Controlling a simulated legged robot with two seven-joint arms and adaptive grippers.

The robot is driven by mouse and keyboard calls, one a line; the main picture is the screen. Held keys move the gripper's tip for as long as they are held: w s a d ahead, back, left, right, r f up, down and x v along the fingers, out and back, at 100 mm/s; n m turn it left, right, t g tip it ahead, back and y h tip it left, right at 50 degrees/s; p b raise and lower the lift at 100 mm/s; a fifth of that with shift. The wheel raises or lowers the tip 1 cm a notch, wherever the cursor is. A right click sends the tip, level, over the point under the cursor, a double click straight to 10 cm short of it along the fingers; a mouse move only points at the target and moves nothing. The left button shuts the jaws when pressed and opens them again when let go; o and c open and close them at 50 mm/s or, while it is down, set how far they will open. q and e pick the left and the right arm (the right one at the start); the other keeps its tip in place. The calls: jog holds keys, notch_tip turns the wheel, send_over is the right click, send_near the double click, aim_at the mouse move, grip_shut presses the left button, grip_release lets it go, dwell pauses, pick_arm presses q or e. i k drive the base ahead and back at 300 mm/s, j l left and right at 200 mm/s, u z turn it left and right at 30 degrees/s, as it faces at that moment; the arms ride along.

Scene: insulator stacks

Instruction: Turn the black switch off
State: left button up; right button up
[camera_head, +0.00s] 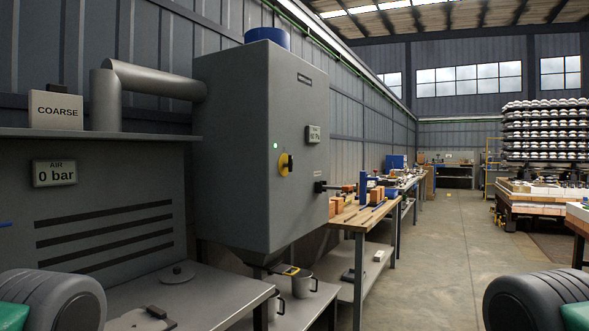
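A large grey cabinet (232,150) stands left of centre. On its right-hand face is a black rotary switch (291,163) on a round yellow plate (283,166). A small green lamp (276,146) glows just above it. Another black handle (320,187) sticks out lower and further right on the same face; I cannot tell which of the two is the black switch meant. Neither gripper is in view, and nothing touches the switch or handle.
Left of the cabinet is a grey slotted unit with an AIR gauge (54,173) reading 0 bar and a COARSE box (56,110). Pots (301,285) stand below the cabinet. A wooden workbench (355,218) with tools lies beyond. The floor (440,260) at centre right is clear.

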aim_at(288, 164)
jog(key=i+l+u, duration=0.1)
jog(key=i+l, duration=0.4)
jog(key=l, duration=0.2)
jog(key=i+l+u, duration=0.25)
jog(key=i+l, duration=0.25)
jog(key=l, duration=0.2)
jog(key=i+l+u, duration=0.1)
jog(key=l, duration=0.3)
jog(key=i+l, duration=0.3)
jog(key=i+l+u, duration=0.15)
jog(key=l, duration=0.35)
jog(key=i+l+u, duration=0.1)
jog(key=i+l, duration=0.15)
jog(key=l, duration=0.2)
